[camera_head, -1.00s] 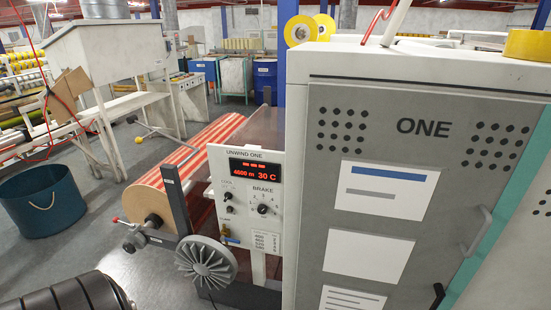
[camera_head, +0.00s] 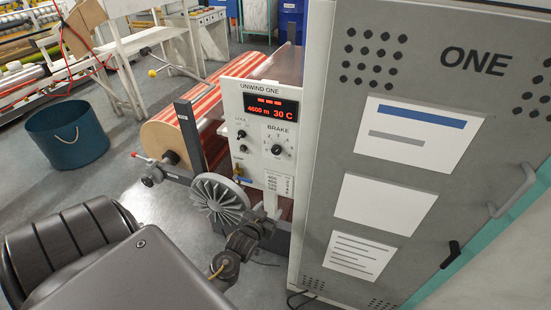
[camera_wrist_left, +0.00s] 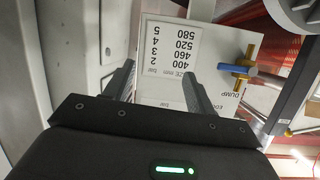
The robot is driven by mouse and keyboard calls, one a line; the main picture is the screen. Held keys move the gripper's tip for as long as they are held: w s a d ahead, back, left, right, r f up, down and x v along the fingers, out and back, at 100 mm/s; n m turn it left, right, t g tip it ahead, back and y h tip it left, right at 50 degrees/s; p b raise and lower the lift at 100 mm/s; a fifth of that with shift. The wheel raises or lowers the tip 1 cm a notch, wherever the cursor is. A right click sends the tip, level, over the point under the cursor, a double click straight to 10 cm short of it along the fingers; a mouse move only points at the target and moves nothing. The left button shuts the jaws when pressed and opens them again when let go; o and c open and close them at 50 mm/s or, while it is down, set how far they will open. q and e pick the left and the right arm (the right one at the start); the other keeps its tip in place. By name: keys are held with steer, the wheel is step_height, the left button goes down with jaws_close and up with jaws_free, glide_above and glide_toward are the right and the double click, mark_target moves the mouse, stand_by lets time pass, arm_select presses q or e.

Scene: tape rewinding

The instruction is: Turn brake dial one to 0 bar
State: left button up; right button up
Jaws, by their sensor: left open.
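The brake dial (camera_head: 276,150) is a small dark round knob under the word BRAKE on the white UNWIND ONE panel (camera_head: 232,105). Its marks are too small to read its setting. My left gripper (camera_head: 262,212) is at the panel's lower edge, below the dial and apart from it. In the left wrist view, its two dark fingers (camera_wrist_left: 157,82) are spread with nothing between them, in front of the printed bar and mm table (camera_wrist_left: 172,52), which appears upside down. The dial does not show in that view. My right gripper is not in view.
A red display (camera_head: 270,106) reads 4600 m and 30 C. Smaller knobs and a brass valve (camera_wrist_left: 238,70) with a blue part are on the panel. A spoked handwheel (camera_head: 220,200) stands left of my gripper. The grey cabinet ONE (camera_head: 400,60) stands close on the right.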

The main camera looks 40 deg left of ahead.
mark_target(276, 152)
arm_select(q)
step_height(276, 152, up, 15)
steer(key=a+n+t+y, duration=0.2)
steer(key=a+t, duration=0.1)
steer(key=x, duration=0.6)
steer(key=p+x, duration=0.1)
steer(key=x, duration=0.3)
steer(key=shift+w+d+r, duration=0.2)
steer(key=shift+d+r, duration=0.1)
steer(key=shift+r, duration=0.05)
steer(key=shift+w+a, duration=0.25)
steer(key=shift+w, duration=0.45)
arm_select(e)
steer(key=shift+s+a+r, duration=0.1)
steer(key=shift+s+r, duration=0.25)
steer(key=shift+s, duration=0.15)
arm_select(q)
steer(key=shift+c, duration=0.3)
steer(key=c, duration=0.9)
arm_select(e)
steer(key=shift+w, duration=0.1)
